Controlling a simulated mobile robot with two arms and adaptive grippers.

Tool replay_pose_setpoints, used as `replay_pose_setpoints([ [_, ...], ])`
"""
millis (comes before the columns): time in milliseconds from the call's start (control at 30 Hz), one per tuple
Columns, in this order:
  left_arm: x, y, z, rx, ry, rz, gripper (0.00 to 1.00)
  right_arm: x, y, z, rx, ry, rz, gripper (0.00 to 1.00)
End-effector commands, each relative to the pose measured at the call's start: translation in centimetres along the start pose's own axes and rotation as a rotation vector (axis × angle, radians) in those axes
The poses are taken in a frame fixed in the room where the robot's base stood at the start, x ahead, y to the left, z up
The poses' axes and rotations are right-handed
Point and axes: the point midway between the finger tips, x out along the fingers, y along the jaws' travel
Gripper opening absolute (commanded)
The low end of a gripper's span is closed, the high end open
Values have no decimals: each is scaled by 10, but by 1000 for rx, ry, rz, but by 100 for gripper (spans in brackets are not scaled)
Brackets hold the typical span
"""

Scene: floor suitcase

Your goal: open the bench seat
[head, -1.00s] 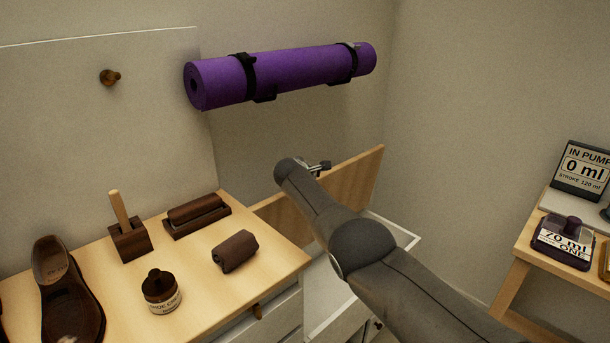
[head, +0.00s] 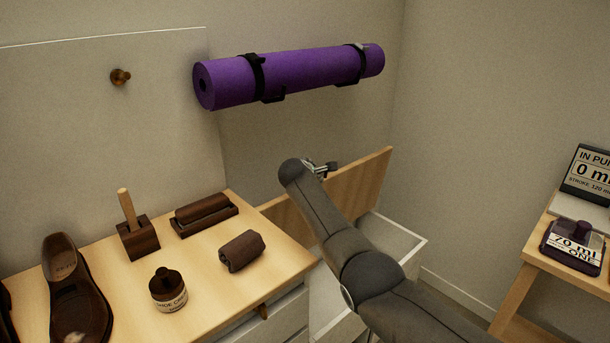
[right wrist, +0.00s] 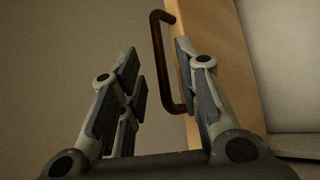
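The bench seat is a wooden lid (head: 362,180), raised and steeply tilted over a white box (head: 400,243). The lid also shows at the right of the right wrist view (right wrist: 233,50). There a brown bar handle (right wrist: 158,50) stands out from the lid. My right gripper (right wrist: 157,58) is open, with the handle in the gap between its fingers, nearer the right finger. It does not look clamped. In the head view my right gripper (head: 322,168) is at the lid's upper edge, partly hidden by my arm. My left gripper is not in view.
A wooden-topped cabinet (head: 215,290) with shoes, a brush and a jar stands at the left, close to the bench. A purple rolled mat (head: 300,74) hangs on the wall above the lid. A side table (head: 540,255) with a pump display stands at the right.

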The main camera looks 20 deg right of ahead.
Motion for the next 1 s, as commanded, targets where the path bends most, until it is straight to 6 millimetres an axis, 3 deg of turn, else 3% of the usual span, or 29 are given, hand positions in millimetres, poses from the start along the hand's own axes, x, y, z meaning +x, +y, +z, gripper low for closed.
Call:
replay_pose_setpoints([
  [800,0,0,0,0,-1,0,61,-88,1,0,0,1,3,31],
  [1000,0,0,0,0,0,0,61,-98,0,0,0,0,2,31],
])
